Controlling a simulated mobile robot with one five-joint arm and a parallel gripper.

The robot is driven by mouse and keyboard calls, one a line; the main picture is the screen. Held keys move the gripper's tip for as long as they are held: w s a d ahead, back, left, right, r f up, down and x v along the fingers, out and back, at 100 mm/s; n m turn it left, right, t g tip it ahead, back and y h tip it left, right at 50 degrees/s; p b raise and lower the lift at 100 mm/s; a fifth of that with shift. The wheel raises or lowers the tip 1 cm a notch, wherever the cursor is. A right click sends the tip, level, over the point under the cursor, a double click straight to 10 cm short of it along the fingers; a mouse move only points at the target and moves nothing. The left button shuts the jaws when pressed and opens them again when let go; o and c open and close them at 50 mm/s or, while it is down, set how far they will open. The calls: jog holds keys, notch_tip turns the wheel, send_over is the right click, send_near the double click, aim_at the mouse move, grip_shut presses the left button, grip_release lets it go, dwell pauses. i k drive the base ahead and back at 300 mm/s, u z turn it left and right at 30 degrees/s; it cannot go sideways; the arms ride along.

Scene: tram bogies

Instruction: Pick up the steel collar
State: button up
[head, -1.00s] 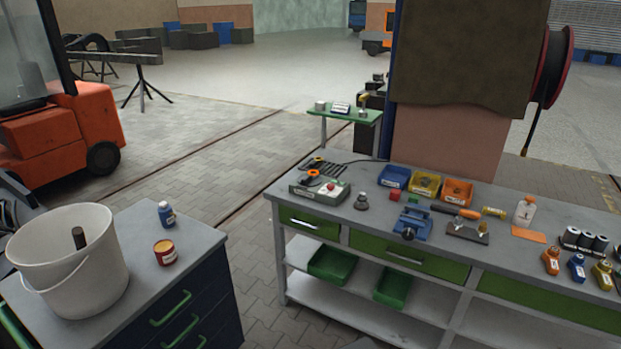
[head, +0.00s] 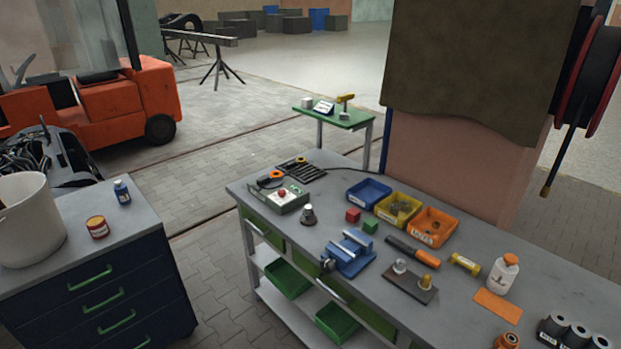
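I cannot tell for sure which piece is the steel collar. A small grey stepped metal piece (head: 308,215) stands upright on the workbench (head: 330,175), right of the control box. A dark plate (head: 411,284) farther right carries a silvery round piece (head: 400,266) and a brass-coloured one (head: 425,282). A small grey block-like piece (head: 308,102) also sits on the green side table (head: 333,116) behind the bench. My gripper is not in view.
On the bench stand a control box (head: 287,199), a blue vise (head: 348,254), blue (head: 368,192), yellow (head: 398,209) and orange (head: 433,227) bins, and a white bottle (head: 503,274). A drawer cabinet (head: 90,290) stands left. Paved floor (head: 212,260) lies between them.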

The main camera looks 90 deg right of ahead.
aim_at(270, 178)
jog(key=k, duration=0.35)
jog(key=z, duration=1.25)
jog(key=i, duration=1.65)
jog(key=u, duration=0.05)
